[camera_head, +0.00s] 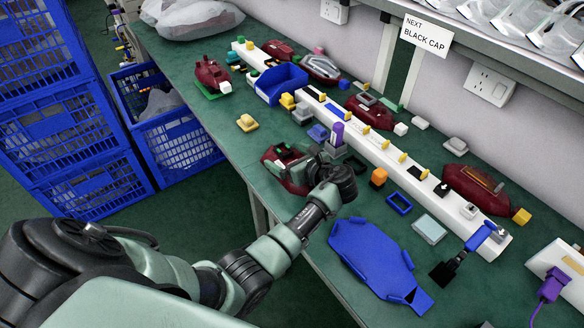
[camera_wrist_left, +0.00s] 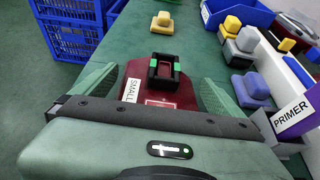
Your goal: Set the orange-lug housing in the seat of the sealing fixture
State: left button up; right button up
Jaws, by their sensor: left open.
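A dark red housing (camera_head: 283,160) sits on the green bench below my left gripper (camera_head: 312,164). In the left wrist view this housing (camera_wrist_left: 148,92) carries a "SMALL" label and a black frame with green pieces. My left gripper (camera_wrist_left: 158,78) is open, with one pale green finger on each side of it; I see no grip. Another dark red housing (camera_head: 470,188) lies at the right, with an orange-yellow block (camera_head: 521,215) near its end. I cannot tell which housing is the orange-lug one. A flat blue plate-like holder (camera_head: 372,252) lies empty at the front; whether it is the sealing fixture is unclear.
A long white rail (camera_head: 375,150) with small yellow parts crosses the bench. Blue crates (camera_head: 60,110) stand left of the bench.

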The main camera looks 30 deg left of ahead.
aim_at(288, 160)
pick_arm(q)
jog(key=c, duration=1.3)
pick_arm(e)
jog(key=shift+a, duration=0.5)
pick_arm(q)
jog(key=shift+r, duration=0.15)
pick_arm(e)
jog(key=shift+d, duration=0.1)
pick_arm(q)
jog(key=shift+r, duration=0.2)
notch_tip(288, 160, up, 19)
jog(key=shift+r+p, duration=0.2)
jog(key=shift+p, duration=0.7)
pick_arm(e)
jog(key=shift+w+d+r, duration=0.1)
jog(key=shift+d+r, duration=0.15)
jog(key=shift+r, duration=0.65)
